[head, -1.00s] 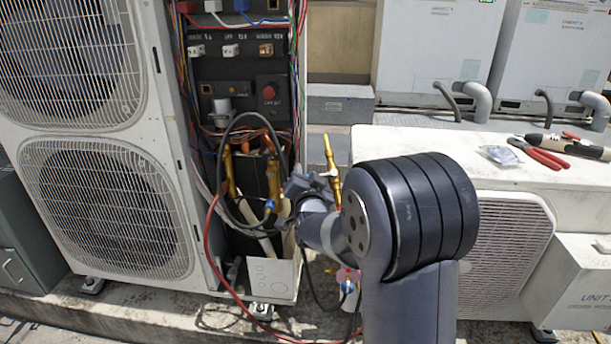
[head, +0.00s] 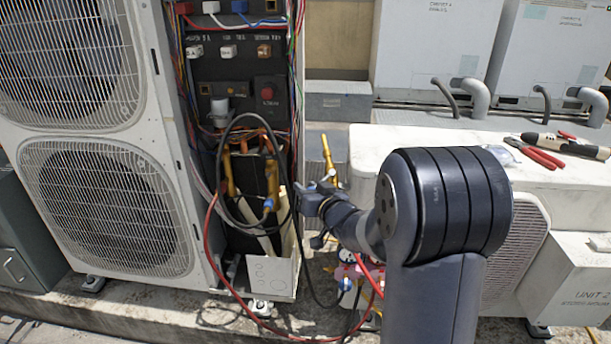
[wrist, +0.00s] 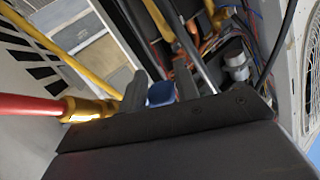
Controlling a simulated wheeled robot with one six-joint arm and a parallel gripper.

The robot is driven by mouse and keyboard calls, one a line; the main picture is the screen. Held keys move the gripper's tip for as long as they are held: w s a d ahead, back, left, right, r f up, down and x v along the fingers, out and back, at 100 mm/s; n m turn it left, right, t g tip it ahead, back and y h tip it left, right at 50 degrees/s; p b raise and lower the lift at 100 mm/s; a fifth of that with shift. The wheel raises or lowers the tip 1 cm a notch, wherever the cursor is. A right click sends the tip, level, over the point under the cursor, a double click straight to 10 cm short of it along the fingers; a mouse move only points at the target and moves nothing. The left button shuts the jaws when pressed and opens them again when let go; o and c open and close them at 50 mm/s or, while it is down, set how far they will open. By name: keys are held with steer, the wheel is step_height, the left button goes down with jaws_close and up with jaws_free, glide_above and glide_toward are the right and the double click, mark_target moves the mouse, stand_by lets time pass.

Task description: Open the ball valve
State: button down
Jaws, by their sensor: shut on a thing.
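My gripper (head: 312,194) is at the right side of the tall unit's open service bay, beside the upright brass pipe (head: 327,152). In the wrist view its two dark fingers (wrist: 160,92) are shut on a small blue part, which looks like the ball valve's handle (wrist: 161,94). The fingers and palm hide most of the valve body, so the handle's angle is unclear. A brass fitting with a red hose (wrist: 88,109) lies left of the fingers. Another blue part (head: 268,204) sits on a brass pipe further left in the bay.
The tall fan unit (head: 105,205) stands left, with wires and a looped black hose (head: 222,165) in its bay. A gauge set (head: 350,275) hangs below my arm. Red pliers (head: 540,155) lie on the low white unit (head: 400,135) at right.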

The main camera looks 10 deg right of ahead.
steer(key=n+y+p, duration=0.1)
steer(key=p, duration=0.1)
steer(key=s+n+g+p, duration=0.1)
steer(key=p, duration=0.1)
steer(key=d+n+g+y+p, duration=0.1)
steer(key=n+p, duration=0.1)
steer(key=p, duration=0.1)
steer(key=shift+s+d+y, duration=0.1)
steer(key=shift+s+y, duration=0.15)
steer(key=shift+y, duration=0.05)
steer(key=n+g+p, duration=0.1)
steer(key=p, duration=0.1)
steer(key=f+n+g+p, duration=0.1)
steer(key=p, duration=0.1)
steer(key=shift+s+d+n+y, duration=0.3)
steer(key=shift+s+d+y, duration=0.1)
steer(key=shift+p, duration=0.3)
steer(key=c, duration=1.3)
jaws_free()
steer(key=shift+f, duration=0.1)
steer(key=shift+o, duration=1.1)
steer(key=shift+s, duration=0.1)
steer(key=shift+f, duration=0.1)
steer(key=shift+g, duration=0.3)
